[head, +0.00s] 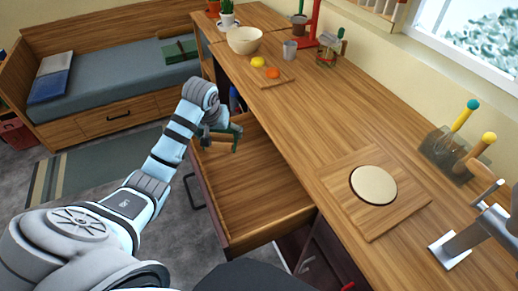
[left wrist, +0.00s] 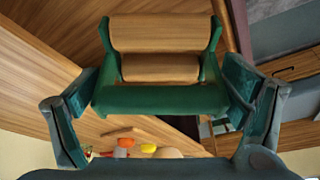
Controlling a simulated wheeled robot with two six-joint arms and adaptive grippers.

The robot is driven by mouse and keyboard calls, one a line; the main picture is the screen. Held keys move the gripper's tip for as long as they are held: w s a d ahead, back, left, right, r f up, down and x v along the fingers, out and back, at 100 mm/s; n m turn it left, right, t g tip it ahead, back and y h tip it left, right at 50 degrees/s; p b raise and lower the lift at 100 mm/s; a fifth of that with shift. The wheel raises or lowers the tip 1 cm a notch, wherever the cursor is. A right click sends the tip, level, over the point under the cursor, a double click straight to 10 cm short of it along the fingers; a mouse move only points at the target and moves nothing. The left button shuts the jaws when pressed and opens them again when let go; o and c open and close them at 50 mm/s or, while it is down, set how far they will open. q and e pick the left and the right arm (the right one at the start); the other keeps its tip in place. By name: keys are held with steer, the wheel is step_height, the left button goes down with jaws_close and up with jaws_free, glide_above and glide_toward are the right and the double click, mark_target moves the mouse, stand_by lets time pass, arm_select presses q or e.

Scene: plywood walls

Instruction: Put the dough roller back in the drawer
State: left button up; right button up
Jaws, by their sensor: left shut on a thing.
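The dough roller has a green frame and wooden rollers. My left gripper (left wrist: 162,110) is shut on its green frame (left wrist: 160,99), and a wooden roller (left wrist: 160,33) shows beyond it in the left wrist view. In the head view my left gripper (head: 220,134) holds the roller (head: 237,137) above the far end of the open drawer (head: 262,222). The drawer is pulled out from under the counter, and its visible wooden floor is bare. My right gripper is not in view.
The counter (head: 315,120) holds a board with a round dough disc (head: 373,185), a small board with yellow and orange items, a bowl (head: 244,40) and a grey cup (head: 290,50). A utensil holder (head: 448,153) and metal tap stand at the right. A bench is at back left.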

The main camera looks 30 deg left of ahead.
arm_select(q)
steer(key=w+a+f+m+h+b, duration=0.1)
steer(key=w+a+f+m+b, duration=0.15)
steer(key=w+b, duration=0.55)
steer(key=shift+t, duration=0.3)
steer(key=f+b, duration=0.1)
steer(key=f, duration=0.5)
steer(key=d+f+b, duration=0.1)
steer(key=f+b, duration=0.1)
steer(key=f, duration=0.4)
steer(key=f+b, duration=0.1)
steer(key=f, duration=0.5)
steer(key=shift+s+d, duration=0.15)
steer(key=shift+s, duration=0.25)
steer(key=shift+f, duration=0.3)
